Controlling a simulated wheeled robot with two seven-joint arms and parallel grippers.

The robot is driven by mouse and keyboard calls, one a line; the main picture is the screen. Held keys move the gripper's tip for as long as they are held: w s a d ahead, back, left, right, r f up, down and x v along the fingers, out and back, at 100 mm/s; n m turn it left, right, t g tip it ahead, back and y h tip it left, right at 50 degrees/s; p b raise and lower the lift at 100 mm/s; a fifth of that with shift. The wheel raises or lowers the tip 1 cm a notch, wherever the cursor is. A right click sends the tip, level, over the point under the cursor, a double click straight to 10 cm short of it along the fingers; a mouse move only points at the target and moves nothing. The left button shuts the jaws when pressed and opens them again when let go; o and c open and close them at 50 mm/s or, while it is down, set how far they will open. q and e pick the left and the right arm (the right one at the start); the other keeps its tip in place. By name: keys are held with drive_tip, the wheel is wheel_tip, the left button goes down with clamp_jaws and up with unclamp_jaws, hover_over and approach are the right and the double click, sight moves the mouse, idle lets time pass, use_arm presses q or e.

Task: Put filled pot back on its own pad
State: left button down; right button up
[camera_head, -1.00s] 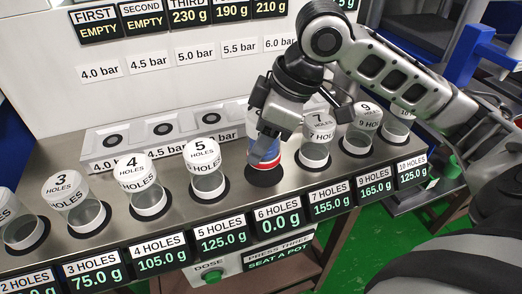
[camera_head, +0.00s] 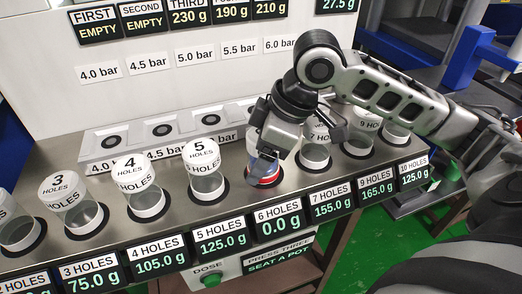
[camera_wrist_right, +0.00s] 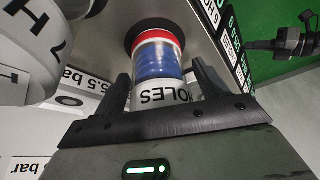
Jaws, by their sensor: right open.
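The filled pot (camera_head: 264,174), clear with blue contents, a red band and a white "HOLES" label, stands upright at the 6 HOLES place. Its base covers most of the dark round pad (camera_head: 250,181), whose dark ring also shows in the right wrist view (camera_wrist_right: 133,36). My right gripper (camera_head: 268,156) is around the upper part of the pot. In the right wrist view its fingers (camera_wrist_right: 160,92) stand open on either side of the pot (camera_wrist_right: 158,60), with small gaps. The 6 HOLES display (camera_head: 279,227) reads 0.0 g. My left gripper is out of view.
The 5 HOLES pot (camera_head: 205,182) stands close on the left and the 7 HOLES pot (camera_head: 315,155) close on the right. More pots stand along the steel shelf. Behind is a row of pressure seats (camera_head: 163,130). A green dose button (camera_head: 211,280) is below.

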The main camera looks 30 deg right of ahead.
use_arm(q)
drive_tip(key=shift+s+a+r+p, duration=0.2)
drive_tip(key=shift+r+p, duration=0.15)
drive_tip(key=shift+p, duration=0.8)
use_arm(e)
drive_tip(key=v, duration=1.2)
drive_tip(key=shift+r, duration=0.15)
drive_tip(key=shift+a, duration=0.1)
